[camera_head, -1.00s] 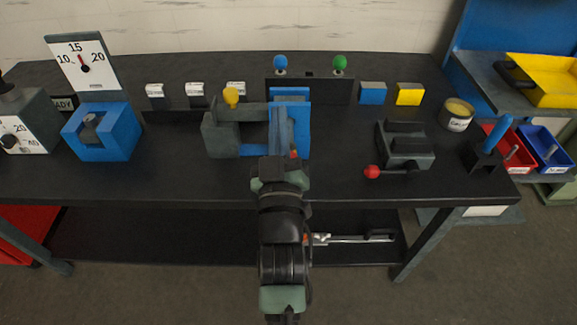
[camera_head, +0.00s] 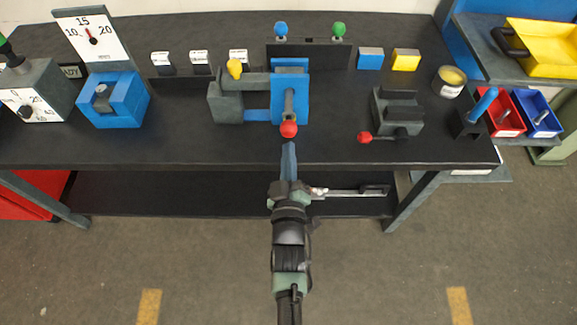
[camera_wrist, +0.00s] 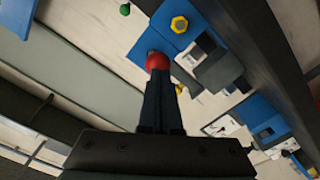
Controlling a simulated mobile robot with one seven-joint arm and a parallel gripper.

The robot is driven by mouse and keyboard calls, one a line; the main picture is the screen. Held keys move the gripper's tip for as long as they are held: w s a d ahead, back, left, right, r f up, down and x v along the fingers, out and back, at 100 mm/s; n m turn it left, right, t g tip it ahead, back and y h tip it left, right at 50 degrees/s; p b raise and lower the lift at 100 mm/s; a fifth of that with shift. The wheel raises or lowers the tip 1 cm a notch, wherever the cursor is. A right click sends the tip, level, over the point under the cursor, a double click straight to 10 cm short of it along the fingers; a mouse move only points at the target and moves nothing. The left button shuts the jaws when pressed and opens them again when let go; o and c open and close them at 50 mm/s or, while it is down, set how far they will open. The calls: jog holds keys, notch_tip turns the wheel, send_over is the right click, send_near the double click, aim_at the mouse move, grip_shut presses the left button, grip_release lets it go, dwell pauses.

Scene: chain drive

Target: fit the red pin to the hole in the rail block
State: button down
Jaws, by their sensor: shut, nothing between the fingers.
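A red ball (camera_head: 288,129) ends a grey rod (camera_head: 289,104) at the front of an upright blue block (camera_head: 302,90). I cannot tell for sure whether this is the red pin, or whether it sits in a hole. A grey block (camera_head: 226,103) with a yellow knob (camera_head: 235,69) joins the blue block on its left; which part is the rail block is unclear. My gripper (camera_head: 289,148) is shut and empty just in front of the red ball. In the wrist view, the red ball (camera_wrist: 157,61) shows right beyond my fingertips (camera_wrist: 159,76).
A grey fixture (camera_head: 398,110) with a red-knobbed lever (camera_head: 364,137) stands right. A blue holder (camera_head: 113,100) and a dial (camera_head: 91,33) stand left. Blue (camera_head: 281,29) and green (camera_head: 338,29) knobs are behind. The black tabletop (camera_head: 200,150) is clear in front.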

jog(key=shift+w, duration=0.75)
jog(key=shift+w+b, duration=0.15)
jog(key=shift+b, duration=0.25)
jog(key=shift+w+r, duration=0.1)
jog(key=shift+r, duration=0.1)
jog(key=shift+s+p, duration=0.85)
jog(key=shift+s, duration=0.55)
jog(key=s+b, duration=0.1)
jog(key=s, duration=1.1)
jog(key=shift+s, duration=0.35)
jog(key=shift+w+f, duration=0.1)
